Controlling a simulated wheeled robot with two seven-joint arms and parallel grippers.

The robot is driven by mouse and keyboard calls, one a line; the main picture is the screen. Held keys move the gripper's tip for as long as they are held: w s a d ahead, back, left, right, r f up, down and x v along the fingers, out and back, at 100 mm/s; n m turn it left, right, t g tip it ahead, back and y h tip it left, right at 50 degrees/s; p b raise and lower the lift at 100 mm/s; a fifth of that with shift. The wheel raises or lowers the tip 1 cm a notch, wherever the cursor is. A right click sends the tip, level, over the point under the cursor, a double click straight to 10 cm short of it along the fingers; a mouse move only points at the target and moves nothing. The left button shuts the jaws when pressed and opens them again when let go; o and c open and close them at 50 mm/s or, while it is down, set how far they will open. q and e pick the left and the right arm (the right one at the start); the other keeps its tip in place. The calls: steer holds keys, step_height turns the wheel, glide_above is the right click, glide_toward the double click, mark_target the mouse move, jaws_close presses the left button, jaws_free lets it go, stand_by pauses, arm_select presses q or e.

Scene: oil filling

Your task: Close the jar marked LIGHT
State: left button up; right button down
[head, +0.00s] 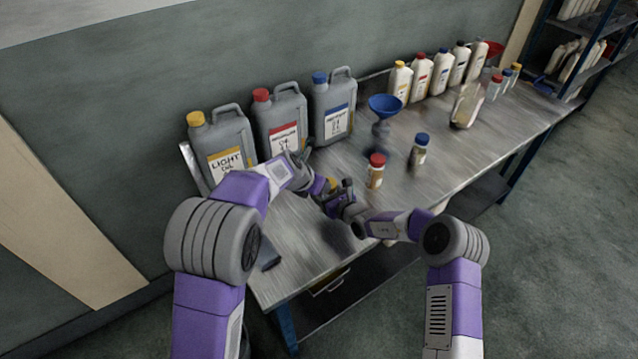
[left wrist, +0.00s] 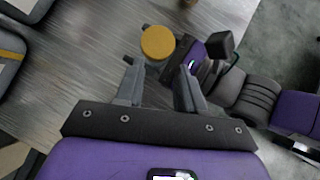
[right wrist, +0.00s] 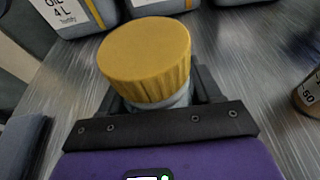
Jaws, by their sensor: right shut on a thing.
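A small jar with a ribbed yellow cap stands in my right gripper (right wrist: 165,95); its label is out of sight. The yellow cap (right wrist: 146,62) sits on top of the jar's clear neck (right wrist: 165,107); I cannot tell how tight it is. In the head view the cap (head: 332,183) is mostly hidden between my grippers. My right gripper (head: 338,190) is shut on the jar from the side. My left gripper (left wrist: 158,82) is open and empty, with the yellow cap (left wrist: 158,42) just beyond its fingertips.
A large yellow-capped LIGHT canister (head: 222,148), a red-capped canister (head: 282,122) and a blue-capped one (head: 333,108) stand along the wall. A red-capped jar (head: 376,171), a blue-capped jar (head: 419,151) and a blue funnel (head: 385,106) are to the right.

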arm_select(q)
steer(key=shift+o, duration=0.5)
steer(key=v, duration=1.2)
arm_select(e)
steer(key=shift+c, duration=0.7)
jaws_free()
arm_select(q)
steer(key=shift+r+p, duration=0.6)
arm_select(e)
steer(key=shift+v, duration=3.8)
